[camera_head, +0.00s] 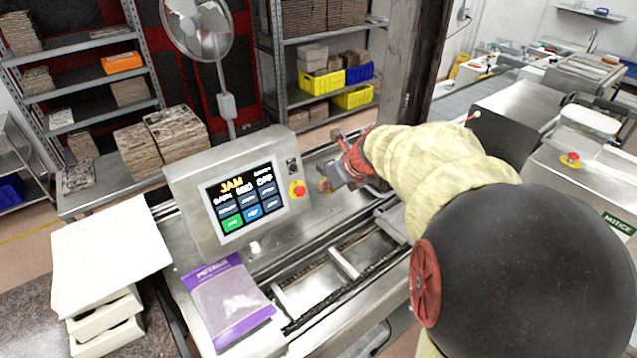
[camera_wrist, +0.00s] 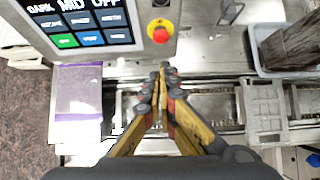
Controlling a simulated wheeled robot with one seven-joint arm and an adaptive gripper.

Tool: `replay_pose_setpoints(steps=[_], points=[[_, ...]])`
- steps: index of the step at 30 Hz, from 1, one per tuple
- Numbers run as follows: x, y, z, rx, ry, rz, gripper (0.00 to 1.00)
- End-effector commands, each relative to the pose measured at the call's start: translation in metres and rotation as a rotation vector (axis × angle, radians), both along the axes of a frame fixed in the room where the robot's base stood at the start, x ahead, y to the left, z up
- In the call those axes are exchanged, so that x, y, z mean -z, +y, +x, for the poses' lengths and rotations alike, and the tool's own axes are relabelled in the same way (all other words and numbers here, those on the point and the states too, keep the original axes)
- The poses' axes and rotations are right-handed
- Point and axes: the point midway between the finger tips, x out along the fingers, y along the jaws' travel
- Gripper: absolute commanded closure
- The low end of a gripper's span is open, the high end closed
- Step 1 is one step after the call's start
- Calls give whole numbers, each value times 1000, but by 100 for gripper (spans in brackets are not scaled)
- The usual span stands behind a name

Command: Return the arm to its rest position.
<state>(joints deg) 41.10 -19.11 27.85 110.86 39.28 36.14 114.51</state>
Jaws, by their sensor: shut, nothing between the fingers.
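My arm, in a pale yellow sleeve, reaches from the lower right over the steel machine in the head view. My gripper (camera_wrist: 163,72) is shut and empty in the wrist view, its fingertips together above the conveyor channel (camera_wrist: 205,103). In the head view my gripper (camera_head: 327,187) is just right of the control panel (camera_head: 236,200). The panel's screen reads JAM above several buttons, one of them green. A red emergency button on a yellow base (camera_head: 297,189) sits on the panel's right side; it also shows in the wrist view (camera_wrist: 160,33), beyond the fingertips.
A purple-and-clear bag (camera_head: 228,303) lies on the machine in front of the panel. White boxes (camera_head: 108,255) are stacked at left. A clear tray with a dark block (camera_wrist: 258,60) and a grey mould (camera_wrist: 264,108) are right of the gripper. A fan (camera_head: 200,28) stands behind the panel.

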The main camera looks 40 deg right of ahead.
Motion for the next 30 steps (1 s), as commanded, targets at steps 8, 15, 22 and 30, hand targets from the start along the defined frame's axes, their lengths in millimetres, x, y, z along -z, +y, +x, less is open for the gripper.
replay_pose_setpoints(steps=[8,15,22,30], points=[[0,0,0,-2,0,-2,100],[3,4,-3,-212,21,-143,100],[30,26,-42,-748,131,-433,100],[69,89,-95,-1539,196,-827,100]])
